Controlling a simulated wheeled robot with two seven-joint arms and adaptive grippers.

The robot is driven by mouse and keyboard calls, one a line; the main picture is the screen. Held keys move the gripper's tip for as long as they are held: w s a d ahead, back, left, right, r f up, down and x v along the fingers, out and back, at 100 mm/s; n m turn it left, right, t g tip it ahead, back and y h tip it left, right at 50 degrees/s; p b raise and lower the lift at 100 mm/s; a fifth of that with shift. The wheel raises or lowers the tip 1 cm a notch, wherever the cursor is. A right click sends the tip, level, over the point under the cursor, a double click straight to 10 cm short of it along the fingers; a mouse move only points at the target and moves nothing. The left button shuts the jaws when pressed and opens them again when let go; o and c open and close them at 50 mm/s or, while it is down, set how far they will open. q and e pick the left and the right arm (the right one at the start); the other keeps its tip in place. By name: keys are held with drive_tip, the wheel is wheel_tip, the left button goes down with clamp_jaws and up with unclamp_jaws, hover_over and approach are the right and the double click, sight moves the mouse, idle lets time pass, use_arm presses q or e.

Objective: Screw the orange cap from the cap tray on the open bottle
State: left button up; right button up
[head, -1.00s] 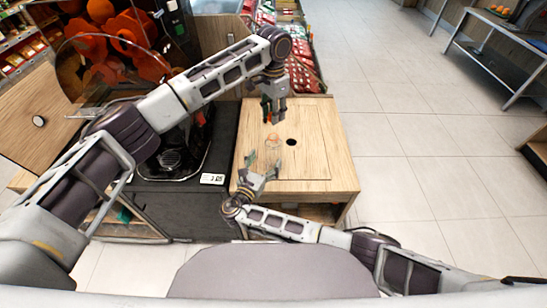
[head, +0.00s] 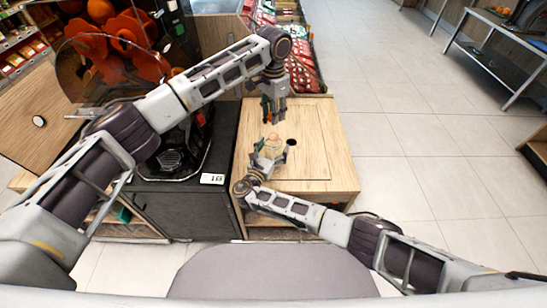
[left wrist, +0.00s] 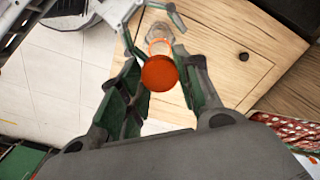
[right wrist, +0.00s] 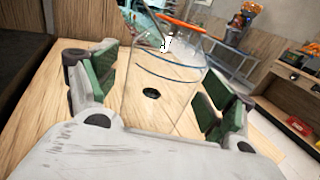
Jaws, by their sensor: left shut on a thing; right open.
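The orange cap (left wrist: 159,73) is held between the fingers of my left gripper (head: 271,121), which is shut on it and points down over the table. The clear bottle (right wrist: 160,95) stands on the wooden table, with an orange band (right wrist: 184,23) at its top. The cap tray cannot be made out.
The table's right side is clear.

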drive_tip(key=shift+c, duration=0.5)
drive_tip(key=c, duration=1.5)
use_arm(q)
hover_over(274, 133)
drive_tip(key=shift+s+a+f, duration=0.1)
drive_tip(key=shift+s+f, duration=0.05)
drive_tip(key=shift+f, duration=2.3)
use_arm(e)
drive_tip(key=shift+o, duration=0.2)
use_arm(q)
drive_tip(key=shift+f, duration=0.15)
drive_tip(key=shift+f, duration=0.75)
drive_tip(key=shift+f, duration=0.55)
use_arm(e)
clamp_jaws()
